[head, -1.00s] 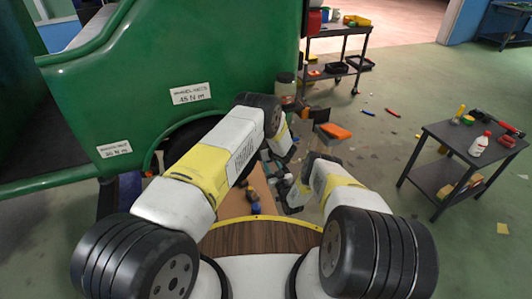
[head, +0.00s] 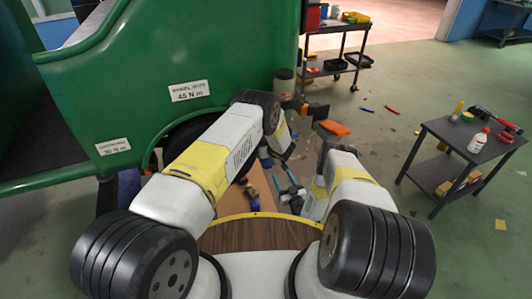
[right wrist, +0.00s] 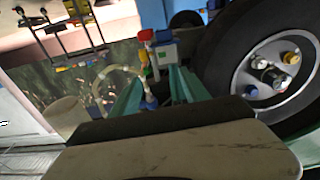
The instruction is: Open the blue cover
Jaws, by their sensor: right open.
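In the right wrist view, a white box-like thing has a blue top (right wrist: 164,36); I cannot tell for sure that this is the blue cover. It stands beyond my right gripper (right wrist: 158,82), whose teal fingers are apart. A small blue piece (right wrist: 151,103) shows between the fingers, but I cannot tell if they touch it. In the head view my right gripper (head: 289,188) is low, in front of the green vehicle's wheel area. My left arm reaches across toward the wheel; its gripper is mostly hidden and its jaws are unclear.
The green vehicle (head: 220,50) fills the left and centre. A wheel (right wrist: 278,75) with yellow and blue nuts is close on the right in the wrist view. A dark side table (head: 470,135) stands right, a shelf cart (head: 335,55) behind. Small items litter the floor.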

